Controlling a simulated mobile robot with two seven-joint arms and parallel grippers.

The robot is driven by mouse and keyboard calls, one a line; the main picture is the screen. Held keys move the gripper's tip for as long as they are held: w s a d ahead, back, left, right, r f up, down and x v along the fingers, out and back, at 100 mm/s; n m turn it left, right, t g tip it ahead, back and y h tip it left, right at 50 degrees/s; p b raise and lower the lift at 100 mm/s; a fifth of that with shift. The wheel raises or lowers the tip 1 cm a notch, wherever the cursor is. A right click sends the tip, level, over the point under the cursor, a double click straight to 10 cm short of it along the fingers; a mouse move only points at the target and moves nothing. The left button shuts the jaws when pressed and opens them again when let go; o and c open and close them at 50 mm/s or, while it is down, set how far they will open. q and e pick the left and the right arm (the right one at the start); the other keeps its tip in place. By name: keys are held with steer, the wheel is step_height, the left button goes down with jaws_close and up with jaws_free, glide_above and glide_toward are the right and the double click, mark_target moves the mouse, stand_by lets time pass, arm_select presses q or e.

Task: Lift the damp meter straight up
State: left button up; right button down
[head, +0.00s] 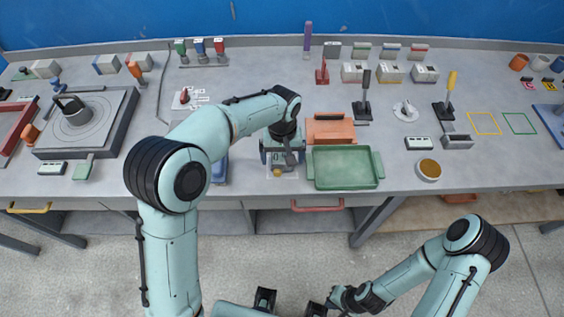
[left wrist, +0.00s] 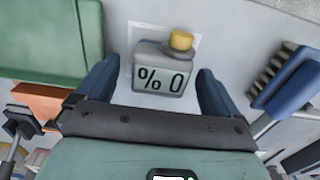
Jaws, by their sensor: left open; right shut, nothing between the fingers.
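The damp meter (left wrist: 160,80) is a small grey box with a "% 0" display and a yellow knob on its top edge. It stands on a pale marked patch of the bench, left of the green tray in the head view (head: 283,170). My left gripper (head: 282,153) is over it, pointing down. In the left wrist view its open blue fingers are on either side of the meter, with a visible gap at each side. My right gripper (head: 333,301) is low in the head view, in front of the bench, shut and empty; its fingertips are hard to make out.
The green tray (head: 316,182) lies right of the meter, with an orange box (head: 330,118) behind it. A blue brush (left wrist: 285,80) lies on the meter's other side. A round tin (head: 428,170) stands further right. The bench's front edge is close to the meter.

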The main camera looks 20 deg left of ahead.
arm_select(q)
steer(key=shift+f, duration=1.4)
steer(key=c, duration=1.3)
steer(key=shift+r, duration=0.1)
